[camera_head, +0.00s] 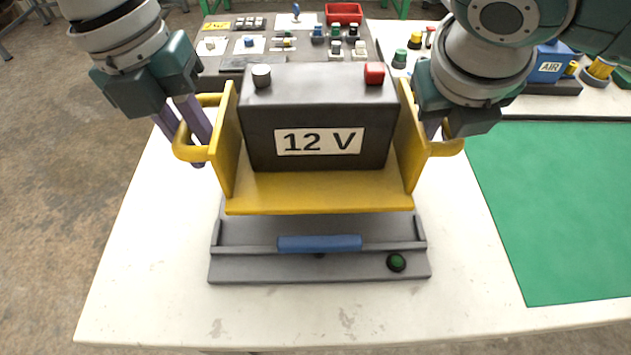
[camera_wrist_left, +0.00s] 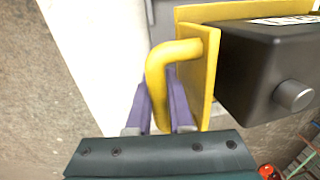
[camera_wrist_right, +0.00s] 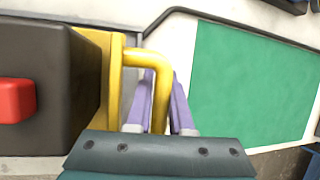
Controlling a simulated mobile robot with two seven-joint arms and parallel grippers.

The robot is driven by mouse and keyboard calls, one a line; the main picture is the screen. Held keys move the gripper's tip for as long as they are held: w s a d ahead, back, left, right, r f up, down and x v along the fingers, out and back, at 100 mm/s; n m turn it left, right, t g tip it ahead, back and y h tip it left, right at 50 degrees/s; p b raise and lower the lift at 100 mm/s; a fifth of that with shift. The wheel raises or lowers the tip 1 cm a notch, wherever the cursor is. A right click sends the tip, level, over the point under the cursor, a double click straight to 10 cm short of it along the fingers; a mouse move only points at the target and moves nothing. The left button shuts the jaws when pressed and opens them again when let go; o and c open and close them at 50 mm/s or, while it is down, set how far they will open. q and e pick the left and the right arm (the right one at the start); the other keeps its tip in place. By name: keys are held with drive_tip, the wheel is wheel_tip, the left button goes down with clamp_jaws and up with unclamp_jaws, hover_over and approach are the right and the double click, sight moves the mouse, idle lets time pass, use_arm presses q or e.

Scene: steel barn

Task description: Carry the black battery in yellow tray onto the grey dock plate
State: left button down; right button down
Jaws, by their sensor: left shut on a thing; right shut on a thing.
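The black battery (camera_head: 316,117), marked "12 V" with a grey and a red terminal, sits upright in the yellow tray (camera_head: 318,194). My left gripper (camera_head: 198,140) is shut on the tray's left handle (camera_wrist_left: 158,75). My right gripper (camera_head: 435,127) is shut on the tray's right handle (camera_wrist_right: 158,85). The tray appears held above the grey dock plate (camera_head: 318,266), overlapping its back part in the head view. The dock plate has a blue bar (camera_head: 319,243) and a green button (camera_head: 396,262) at its front. The tray hides most of the plate's back.
The white table (camera_head: 150,290) is bare around the dock plate. A green mat (camera_head: 555,210) lies to the right. A dark panel (camera_head: 222,65) with several knobs and switches, a red bin (camera_head: 343,13) and a blue "AIR" block (camera_head: 549,66) stand behind.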

use_arm(q)
drive_tip(key=shift+f, duration=0.1)
use_arm(e)
drive_tip(key=shift+w+f, duration=0.1)
